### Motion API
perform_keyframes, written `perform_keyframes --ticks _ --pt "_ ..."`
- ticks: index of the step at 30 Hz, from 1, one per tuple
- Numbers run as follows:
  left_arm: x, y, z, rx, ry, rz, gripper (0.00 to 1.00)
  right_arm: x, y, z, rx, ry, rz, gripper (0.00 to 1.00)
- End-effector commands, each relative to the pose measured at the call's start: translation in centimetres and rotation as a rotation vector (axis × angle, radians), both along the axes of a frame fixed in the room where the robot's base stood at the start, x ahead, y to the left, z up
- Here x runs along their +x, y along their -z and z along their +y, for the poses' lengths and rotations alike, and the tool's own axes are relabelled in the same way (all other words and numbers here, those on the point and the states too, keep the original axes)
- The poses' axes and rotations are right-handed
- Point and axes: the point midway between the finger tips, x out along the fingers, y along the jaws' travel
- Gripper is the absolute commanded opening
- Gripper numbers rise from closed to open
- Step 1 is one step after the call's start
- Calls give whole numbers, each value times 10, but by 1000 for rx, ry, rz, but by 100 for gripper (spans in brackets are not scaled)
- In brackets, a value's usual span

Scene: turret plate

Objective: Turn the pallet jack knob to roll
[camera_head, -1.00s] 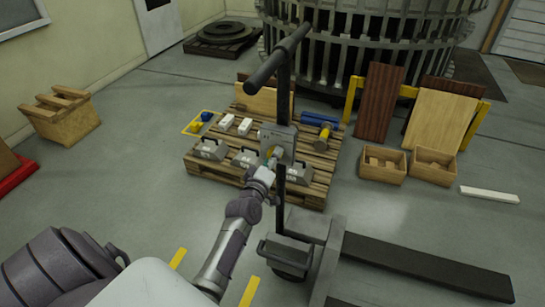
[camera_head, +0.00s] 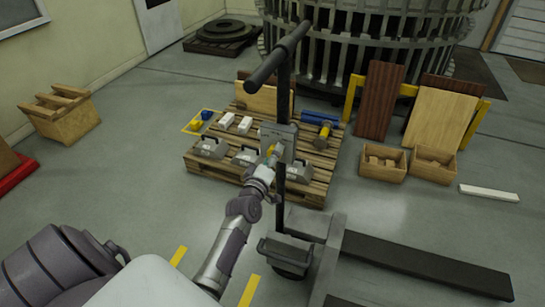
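The pallet jack stands right of centre, with a dark T-shaped handle (camera_head: 283,85) and a grey control plate (camera_head: 284,133) on its mast. Its dark forks (camera_head: 425,262) lie low to the right. My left arm comes in from the lower left, and my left gripper (camera_head: 272,155) is at the lower front of the control plate. The gripper is small here and covers the knob area, so I cannot make out the knob or its setting. Whether the fingers are closed on it cannot be told. My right gripper is not in view.
A wooden pallet (camera_head: 310,185) behind the jack carries grey weights (camera_head: 208,148), white blocks and a blue cylinder (camera_head: 320,118). Two wooden boxes (camera_head: 383,173) and leaning boards (camera_head: 440,118) stand to the right. A white bar (camera_head: 489,193) lies on the otherwise open floor at right.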

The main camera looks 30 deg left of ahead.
Motion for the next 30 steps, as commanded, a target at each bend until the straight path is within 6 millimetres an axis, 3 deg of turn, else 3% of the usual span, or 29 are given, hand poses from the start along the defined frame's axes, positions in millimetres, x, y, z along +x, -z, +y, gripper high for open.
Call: perform_keyframes --ticks 8,21,30 --pt "-8 0 -2 -1 0 0 72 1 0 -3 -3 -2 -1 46" --pt "-92 0 -23 0 0 1 72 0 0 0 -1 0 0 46" --pt "-116 -1 -29 -1 0 0 72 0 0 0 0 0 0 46"
